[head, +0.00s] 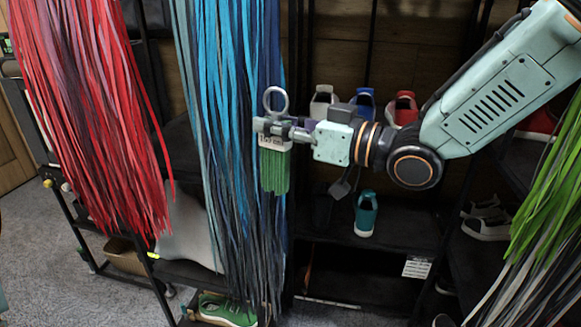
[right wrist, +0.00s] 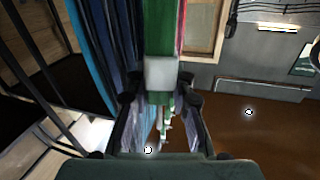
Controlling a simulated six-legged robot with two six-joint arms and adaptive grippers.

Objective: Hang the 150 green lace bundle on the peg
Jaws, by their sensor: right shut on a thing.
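The green lace bundle (head: 274,172) hangs upright, with a metal ring at its top and a white label across its upper part. My right gripper (head: 272,130) is shut on it near the label, just below the ring. In the right wrist view, the bundle (right wrist: 164,28) and its white band stand between the two fingers of my right gripper (right wrist: 160,105). The bundle is held in the air in front of the long blue laces. I cannot make out the peg in either view. My left gripper is not in view.
Long blue laces (head: 225,90) hang right behind the bundle. Red laces (head: 85,110) hang at left and green and white laces (head: 545,230) at right. Behind are dark shelves with a teal shoe (head: 365,213), and a green shoe (head: 228,312) sits low down.

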